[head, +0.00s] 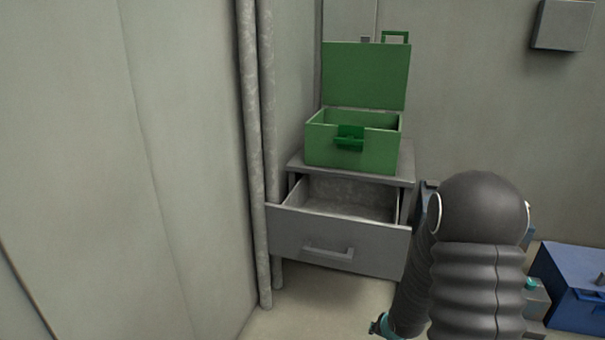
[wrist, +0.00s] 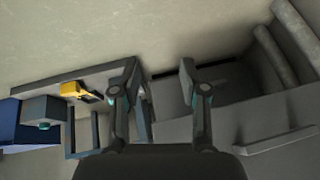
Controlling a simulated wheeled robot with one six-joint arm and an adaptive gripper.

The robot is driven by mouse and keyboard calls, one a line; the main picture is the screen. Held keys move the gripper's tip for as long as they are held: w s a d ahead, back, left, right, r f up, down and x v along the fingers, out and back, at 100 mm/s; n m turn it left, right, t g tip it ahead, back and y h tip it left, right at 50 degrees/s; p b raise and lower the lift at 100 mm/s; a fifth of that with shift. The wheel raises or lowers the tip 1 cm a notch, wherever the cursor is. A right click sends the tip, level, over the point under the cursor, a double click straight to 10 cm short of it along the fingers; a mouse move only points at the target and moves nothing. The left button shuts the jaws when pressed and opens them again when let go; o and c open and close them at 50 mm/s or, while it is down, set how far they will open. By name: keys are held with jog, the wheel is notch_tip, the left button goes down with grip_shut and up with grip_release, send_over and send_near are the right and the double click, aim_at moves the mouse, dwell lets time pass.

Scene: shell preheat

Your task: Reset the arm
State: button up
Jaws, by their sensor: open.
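An open grey drawer (head: 335,240) in the head view looks empty. The drawer also shows at the right of the wrist view (wrist: 270,125).
A green box (head: 345,155) with its lid raised stands on the grey cabinet (head: 408,175). A blue box (head: 570,295) is at the lower right, partly cut off. In the wrist view, a yellow object (wrist: 78,90) lies at the left. Pipes (head: 257,150) run beside the cabinet.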

jog(key=s+a+r+n+p, duration=0.1)
jog(key=s+a+r+p, duration=0.1)
jog(key=s+r, duration=0.6)
jog(key=s+a+r+n+p, duration=0.2)
jog(key=s+r, duration=0.7)
jog(key=r, duration=0.9)
jog(key=s+a+r+n+p, duration=0.1)
jog(key=s+a+r+p, duration=0.1)
jog(key=s+r, duration=0.7)
notch_tip(320, 180, up, 5)
jog(key=shift+a+r+n+p, duration=0.15)
jog(key=shift+n+p, duration=0.15)
jog(key=shift+p, duration=0.3)
